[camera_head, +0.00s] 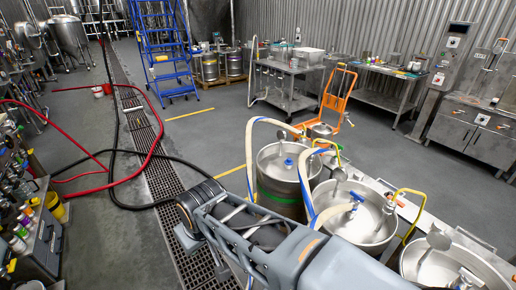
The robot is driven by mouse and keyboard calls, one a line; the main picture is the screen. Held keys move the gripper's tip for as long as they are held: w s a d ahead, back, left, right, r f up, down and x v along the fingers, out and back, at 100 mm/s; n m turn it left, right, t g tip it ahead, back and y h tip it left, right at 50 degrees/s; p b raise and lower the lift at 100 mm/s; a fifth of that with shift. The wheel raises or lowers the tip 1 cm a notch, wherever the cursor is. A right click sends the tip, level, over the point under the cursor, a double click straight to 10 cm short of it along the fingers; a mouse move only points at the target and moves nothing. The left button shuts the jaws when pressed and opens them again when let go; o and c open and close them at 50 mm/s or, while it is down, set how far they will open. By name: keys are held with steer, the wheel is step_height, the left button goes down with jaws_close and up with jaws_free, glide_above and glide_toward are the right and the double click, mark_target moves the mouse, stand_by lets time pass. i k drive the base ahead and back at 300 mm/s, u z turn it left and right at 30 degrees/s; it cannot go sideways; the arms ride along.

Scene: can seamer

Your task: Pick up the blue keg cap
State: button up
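Small blue pieces sit on the tops of the open-rimmed steel kegs at the lower right. One blue cap-like piece (288,162) is on the keg with a green band (280,196). A larger blue piece (357,197) is on the middle keg (366,226), beside a metal fitting. I cannot tell which is the keg cap. My grey arm crosses the lower middle, in front of the kegs. No gripper fingers can be made out.
Pale and yellow hoses (250,150) arch over the kegs. An orange hand truck (338,98) stands behind them. Red hoses (150,150) and a black hose lie across the floor drain (165,180) at left. The grey floor between is open.

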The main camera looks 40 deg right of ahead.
mark_target(289, 162)
steer(key=i, duration=2.8)
steer(key=z, duration=3.1)
steer(key=i, duration=0.7)
steer(key=z, duration=0.2)
